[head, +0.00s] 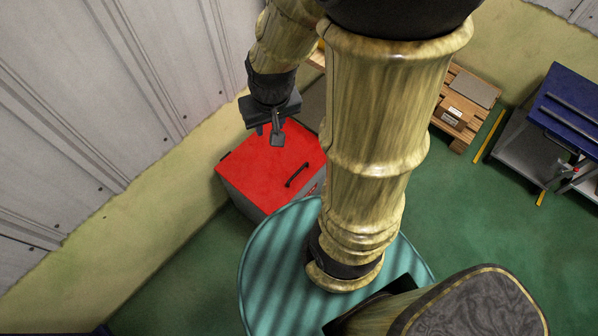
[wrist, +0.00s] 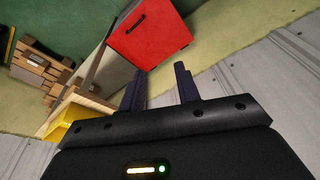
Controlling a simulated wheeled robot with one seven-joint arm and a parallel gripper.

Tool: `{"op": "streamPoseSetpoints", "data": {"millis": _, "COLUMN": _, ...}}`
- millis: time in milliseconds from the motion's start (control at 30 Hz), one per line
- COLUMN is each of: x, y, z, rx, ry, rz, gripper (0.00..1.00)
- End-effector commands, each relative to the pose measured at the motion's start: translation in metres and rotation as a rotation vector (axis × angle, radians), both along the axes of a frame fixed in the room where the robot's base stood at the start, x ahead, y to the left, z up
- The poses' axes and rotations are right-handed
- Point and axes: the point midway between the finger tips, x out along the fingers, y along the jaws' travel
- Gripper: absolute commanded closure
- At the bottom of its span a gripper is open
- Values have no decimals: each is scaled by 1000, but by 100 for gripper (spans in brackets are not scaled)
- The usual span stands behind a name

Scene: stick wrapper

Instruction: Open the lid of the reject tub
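The reject tub (head: 243,203) is a grey box with a red lid (head: 268,166) and a black bar handle (head: 297,174) on the lid. The lid looks shut. In the wrist view the red lid (wrist: 158,38) is at the top, with its handle (wrist: 136,23) toward the upper left. My gripper (head: 268,136) hangs above the lid's far side in the head view, apart from the handle. In the wrist view my gripper (wrist: 162,82) has its two fingers spread with nothing between them.
A corrugated wall (head: 95,90) runs close along the left. A pallet with boxes (head: 462,100) and a blue-topped bench (head: 565,110) stand at the right. A yellow bin (wrist: 72,125) is near my gripper in the wrist view. Green floor (head: 490,220) is clear at lower right.

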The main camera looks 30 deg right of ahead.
Motion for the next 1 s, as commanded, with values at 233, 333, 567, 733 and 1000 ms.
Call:
{"op": "streamPoseSetpoints", "data": {"millis": 233, "x": 23, "y": -27, "z": -91, "rx": 68, "ry": 28, "rz": -250, "gripper": 67}}
{"op": "streamPoseSetpoints", "data": {"millis": 333, "x": 33, "y": -38, "z": -122, "rx": 96, "ry": 37, "rz": -353, "gripper": 67}}
{"op": "streamPoseSetpoints", "data": {"millis": 567, "x": 51, "y": -69, "z": -196, "rx": 158, "ry": 54, "rz": -593, "gripper": 67}}
{"op": "streamPoseSetpoints", "data": {"millis": 733, "x": 63, "y": -94, "z": -253, "rx": 201, "ry": 62, "rz": -769, "gripper": 67}}
{"op": "streamPoseSetpoints", "data": {"millis": 1000, "x": 75, "y": -134, "z": -332, "rx": 263, "ry": 71, "rz": -1025, "gripper": 67}}
